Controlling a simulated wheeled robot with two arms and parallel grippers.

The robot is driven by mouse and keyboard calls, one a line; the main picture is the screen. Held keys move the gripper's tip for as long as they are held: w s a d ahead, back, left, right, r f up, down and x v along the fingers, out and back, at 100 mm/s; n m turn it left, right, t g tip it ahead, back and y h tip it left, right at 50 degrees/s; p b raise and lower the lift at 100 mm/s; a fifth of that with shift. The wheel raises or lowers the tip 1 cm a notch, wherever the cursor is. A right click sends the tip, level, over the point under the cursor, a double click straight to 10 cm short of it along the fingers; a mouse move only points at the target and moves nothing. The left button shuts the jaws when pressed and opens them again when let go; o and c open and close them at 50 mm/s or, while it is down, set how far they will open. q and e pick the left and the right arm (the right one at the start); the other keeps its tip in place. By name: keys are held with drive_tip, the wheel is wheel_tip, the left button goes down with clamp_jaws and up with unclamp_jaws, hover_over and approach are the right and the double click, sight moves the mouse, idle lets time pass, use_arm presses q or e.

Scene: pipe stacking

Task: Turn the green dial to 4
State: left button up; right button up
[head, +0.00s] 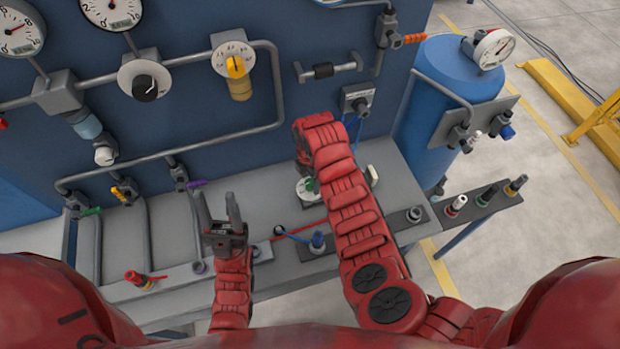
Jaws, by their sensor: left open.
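A round white dial plate with a green knob (306,187) sits on the grey bench ledge just left of my right forearm. My right arm covers part of it, and I cannot read its numbers or pointer. My right arm reaches up over the ledge and bends at its red wrist near the blue wall. Its gripper is hidden behind the arm, so I cannot tell whether it touches the dial. My left gripper (220,207) is open and empty above the ledge, fingers pointing up the picture, apart from the dial and to its left.
The blue wall carries grey pipes, a yellow knob (237,67), a black knob (145,86) and gauges. A blue-handled valve (317,240) stands on the front ledge between my arms. A blue tank (450,75) stands right. Bare ledge lies left of the dial.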

clamp_jaws()
drive_tip(key=shift+f+b, duration=0.1)
drive_tip(key=shift+b, duration=0.5)
drive_tip(key=m+b, duration=0.2)
drive_tip(key=b, duration=0.2)
drive_tip(key=shift+f+m, duration=0.15)
drive_tip(key=shift+m, duration=0.15)
drive_tip(key=shift+m+b, duration=0.3)
drive_tip(key=shift+m, duration=0.2)
drive_tip(key=shift+r+m, duration=0.35)
drive_tip(key=shift+m, duration=0.55)
drive_tip(key=m, duration=0.4)
drive_tip(key=shift+m+p, duration=0.3)
drive_tip(key=m, duration=1.2)
drive_tip(key=shift+m, duration=0.3)
drive_tip(key=m, duration=0.3)
drive_tip(key=shift+m, duration=2.1)
